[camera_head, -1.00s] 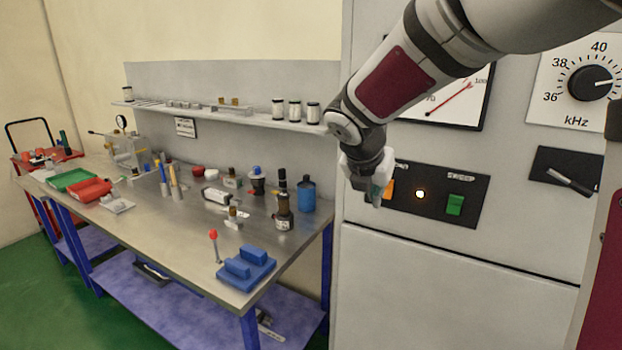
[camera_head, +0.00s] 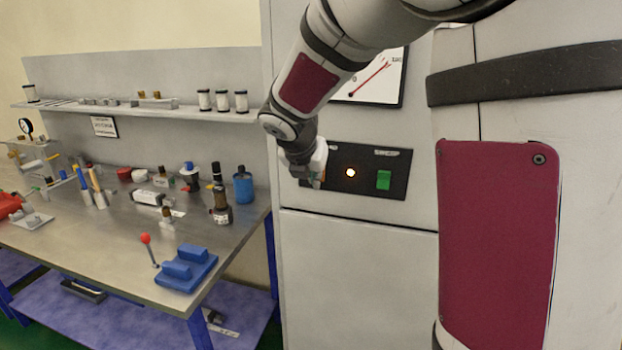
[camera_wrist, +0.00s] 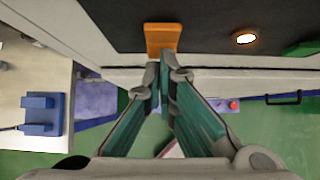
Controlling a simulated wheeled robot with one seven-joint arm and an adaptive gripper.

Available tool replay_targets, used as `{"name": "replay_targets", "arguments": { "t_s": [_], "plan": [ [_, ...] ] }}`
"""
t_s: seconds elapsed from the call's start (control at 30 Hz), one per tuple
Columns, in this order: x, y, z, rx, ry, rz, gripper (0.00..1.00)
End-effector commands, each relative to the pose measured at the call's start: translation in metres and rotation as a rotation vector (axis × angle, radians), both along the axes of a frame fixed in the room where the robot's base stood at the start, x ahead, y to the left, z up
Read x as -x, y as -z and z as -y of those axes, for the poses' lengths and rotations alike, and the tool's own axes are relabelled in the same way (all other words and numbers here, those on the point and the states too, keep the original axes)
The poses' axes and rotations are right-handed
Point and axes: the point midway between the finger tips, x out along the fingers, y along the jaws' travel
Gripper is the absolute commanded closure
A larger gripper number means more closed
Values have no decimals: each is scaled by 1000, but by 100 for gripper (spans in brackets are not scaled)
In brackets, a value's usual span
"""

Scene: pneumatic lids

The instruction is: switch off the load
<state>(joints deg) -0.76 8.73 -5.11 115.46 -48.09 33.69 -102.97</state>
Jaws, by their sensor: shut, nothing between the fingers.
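An orange rocker switch (camera_wrist: 163,38) sits on the dark panel in the wrist view. In the head view my gripper hides it and any label above it. My gripper (camera_wrist: 165,70) is shut and empty, its fingertips close in front of the orange switch; I cannot tell whether they touch it. In the head view my gripper (camera_head: 315,182) is at the left end of the black panel (camera_head: 345,194). A round lamp (camera_head: 350,172) on the panel glows; it also shows in the wrist view (camera_wrist: 245,38).
A green switch (camera_head: 383,180) labelled SWEEP is right of the lamp. A dial gauge (camera_head: 372,85) is above the panel. A steel bench (camera_head: 105,235) with a blue fixture (camera_head: 185,268) and a red-knobbed lever (camera_head: 146,240) stands left of the cabinet (camera_head: 350,250).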

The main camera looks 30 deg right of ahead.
Motion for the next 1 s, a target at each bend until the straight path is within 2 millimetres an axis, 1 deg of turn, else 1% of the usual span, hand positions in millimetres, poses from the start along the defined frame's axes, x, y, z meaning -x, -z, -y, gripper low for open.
{"name": "replay_targets", "arguments": {
  "t_s": [0.03, 0.07, 0.53, 0.87, 1.0],
  "plan": [
    [-4, 5, 0, 15, -3, 13, 100],
    [-5, 6, 0, 24, -4, 23, 100],
    [-1, -3, 2, 23, 1, 24, 100],
    [-1, -14, 2, 24, 1, 24, 100],
    [-2, -15, 2, 23, 1, 25, 100]
  ]
}}
